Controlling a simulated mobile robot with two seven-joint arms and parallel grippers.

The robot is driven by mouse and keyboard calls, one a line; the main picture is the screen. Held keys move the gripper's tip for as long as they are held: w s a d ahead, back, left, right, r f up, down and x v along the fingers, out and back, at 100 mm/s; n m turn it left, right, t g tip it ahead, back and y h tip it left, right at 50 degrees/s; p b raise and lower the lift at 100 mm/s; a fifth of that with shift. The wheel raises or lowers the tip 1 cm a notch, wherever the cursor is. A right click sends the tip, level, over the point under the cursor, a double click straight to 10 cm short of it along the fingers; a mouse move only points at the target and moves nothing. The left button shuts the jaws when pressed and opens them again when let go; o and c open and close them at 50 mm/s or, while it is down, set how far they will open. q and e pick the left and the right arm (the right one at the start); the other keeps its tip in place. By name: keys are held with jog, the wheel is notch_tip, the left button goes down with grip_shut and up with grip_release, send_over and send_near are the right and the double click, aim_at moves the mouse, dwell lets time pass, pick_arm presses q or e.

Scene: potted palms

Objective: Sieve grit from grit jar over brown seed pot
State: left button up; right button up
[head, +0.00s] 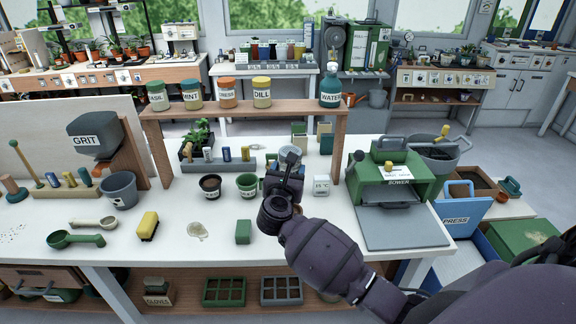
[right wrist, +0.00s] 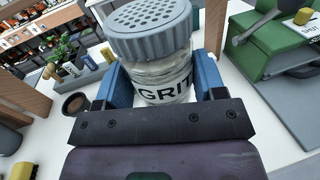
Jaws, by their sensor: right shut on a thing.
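My right gripper (head: 286,172) is above the white table. In the right wrist view its blue fingers (right wrist: 160,82) are shut around the grit jar (right wrist: 165,82), a clear jar with pale contents and a GRIT label. The jar has a grey lid with holes (right wrist: 150,22). In the head view my gripper mostly hides the jar. The brown seed pot (head: 210,188), with dark soil, stands on the table to the left of my gripper. It also shows in the right wrist view (right wrist: 75,104), left of the jar and apart from it. My left gripper is out of view.
A green pot (head: 247,190) stands between the brown pot and my gripper. A wooden shelf (head: 240,107) with labelled jars spans behind. A GRIT dispenser (head: 97,128) is left, a green machine (head: 400,170) right.

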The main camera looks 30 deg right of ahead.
jog(key=f+m+b, duration=0.1)
jog(key=b, duration=0.1)
jog(key=w+a+f+m+b, duration=0.1)
jog(key=f+m+b, duration=0.1)
jog(key=a+f+m+y+b, duration=0.1)
jog(key=f+m+b, duration=0.1)
jog(key=shift+w+f+g, duration=0.1)
jog(key=shift+w+g, duration=0.1)
jog(key=shift+g, duration=0.2)
pick_arm(q)
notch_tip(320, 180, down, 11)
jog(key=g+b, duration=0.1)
jog(key=b, duration=0.3)
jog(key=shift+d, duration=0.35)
pick_arm(e)
jog(key=f+m, duration=0.1)
jog(key=m, duration=0.1)
jog(key=a+f+m+y, duration=0.1)
jog(key=w+f+m+y, duration=0.1)
jog(key=m, duration=0.1)
jog(key=shift+a+f+m, duration=0.1)
jog(key=shift+a+m, duration=0.2)
jog(key=shift+a, duration=0.1)
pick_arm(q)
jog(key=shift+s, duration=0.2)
